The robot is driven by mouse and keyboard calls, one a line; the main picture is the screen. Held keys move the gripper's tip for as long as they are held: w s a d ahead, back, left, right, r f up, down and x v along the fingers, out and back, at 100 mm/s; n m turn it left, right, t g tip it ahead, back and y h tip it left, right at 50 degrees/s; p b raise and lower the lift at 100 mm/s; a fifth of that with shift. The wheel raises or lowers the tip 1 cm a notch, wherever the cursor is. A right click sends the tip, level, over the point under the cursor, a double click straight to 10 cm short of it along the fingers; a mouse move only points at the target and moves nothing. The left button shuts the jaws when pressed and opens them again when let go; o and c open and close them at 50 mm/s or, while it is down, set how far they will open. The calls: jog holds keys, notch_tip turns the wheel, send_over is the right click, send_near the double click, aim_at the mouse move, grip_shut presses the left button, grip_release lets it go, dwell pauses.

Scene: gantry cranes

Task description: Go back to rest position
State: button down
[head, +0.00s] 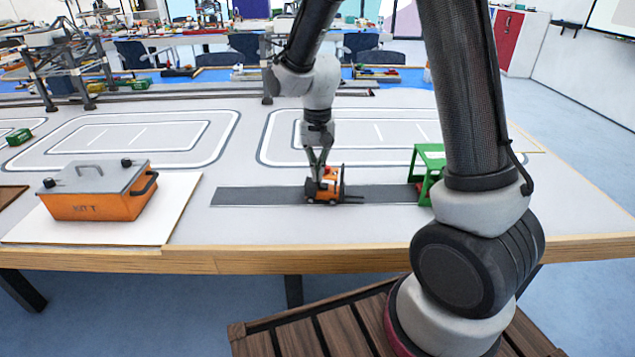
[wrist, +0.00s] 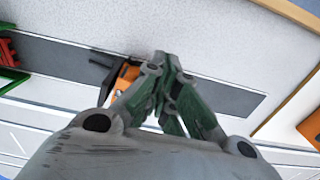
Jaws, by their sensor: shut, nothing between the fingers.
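My gripper (head: 317,163) points down over the table, directly above or just behind a small orange toy forklift (head: 326,189). The forklift stands on a dark grey strip, its forks toward the right in the head view. In the wrist view my gripper (wrist: 163,62) has its fingers together with nothing between them. The orange forklift (wrist: 124,80) is partly hidden behind the fingers there. Whether the fingertips touch the forklift I cannot tell.
The grey strip (head: 250,196) runs along the table toward a green rack (head: 430,160) at the right. An orange toolbox (head: 100,190) with a grey lid stands on a white board (head: 180,210) at the left. White-outlined track loops lie behind; the table's wooden edge (head: 300,260) is in front.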

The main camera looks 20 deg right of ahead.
jog(key=s+d+r+n+t, duration=0.2)
jog(key=s+d+r, duration=0.4)
jog(key=s+r, duration=0.4)
jog(key=s+d+r+n+t, duration=0.1)
jog(key=s+d+r+t, duration=0.1)
jog(key=s+d+r, duration=0.5)
jog(key=shift+s+r+n, duration=0.4)
jog(key=shift+s+r, duration=1)
jog(key=shift+s, duration=1.45)
